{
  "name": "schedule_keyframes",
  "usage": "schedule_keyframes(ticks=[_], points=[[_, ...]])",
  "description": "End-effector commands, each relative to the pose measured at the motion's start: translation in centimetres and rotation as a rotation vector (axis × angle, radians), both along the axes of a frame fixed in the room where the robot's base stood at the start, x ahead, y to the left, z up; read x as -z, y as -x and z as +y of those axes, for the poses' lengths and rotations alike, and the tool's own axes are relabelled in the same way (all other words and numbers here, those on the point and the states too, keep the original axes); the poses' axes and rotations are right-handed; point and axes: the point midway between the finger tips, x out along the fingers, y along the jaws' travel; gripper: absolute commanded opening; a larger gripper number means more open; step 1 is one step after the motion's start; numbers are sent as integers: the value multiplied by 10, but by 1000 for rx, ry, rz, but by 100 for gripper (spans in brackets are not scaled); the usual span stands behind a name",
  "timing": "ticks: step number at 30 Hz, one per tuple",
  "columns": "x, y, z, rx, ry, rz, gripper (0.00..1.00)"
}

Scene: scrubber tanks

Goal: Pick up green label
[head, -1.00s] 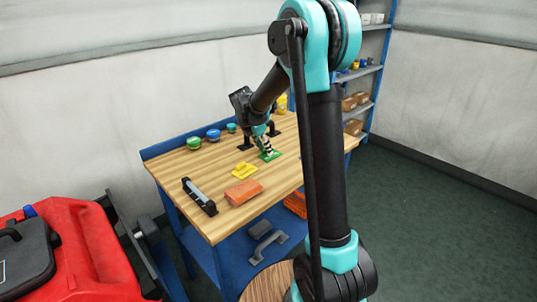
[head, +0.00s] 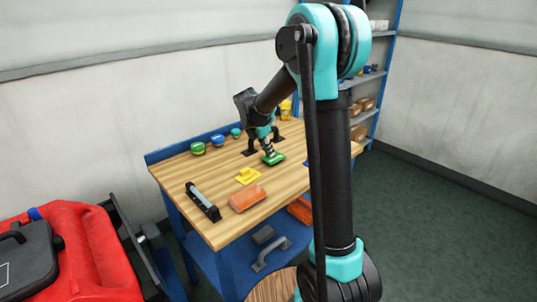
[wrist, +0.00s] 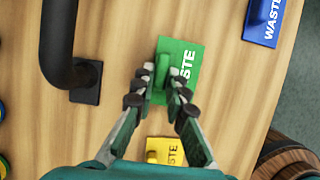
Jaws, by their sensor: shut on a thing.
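The green label (wrist: 184,60) is a flat green plate with white lettering, partly readable as "STE", and a raised green grip on top. In the wrist view my gripper (wrist: 165,92) has its fingers closed around that raised grip. In the head view the green label (head: 274,159) is at the far part of the wooden bench, under my gripper (head: 269,152). I cannot tell whether it touches the bench top or is slightly above it.
A yellow label (wrist: 164,151) and a blue label (wrist: 265,20) lie nearby. A black handle (wrist: 60,50) stands beside the green label. The bench (head: 215,175) also holds an orange block (head: 247,198), a black-and-grey bar (head: 203,201) and small round pots (head: 217,140).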

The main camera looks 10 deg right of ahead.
Motion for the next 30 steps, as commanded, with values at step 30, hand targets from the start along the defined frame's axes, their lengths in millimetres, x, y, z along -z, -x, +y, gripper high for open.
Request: schedule_keyframes(ticks=[30], points=[[-184,0,0,0,0,0,0]])
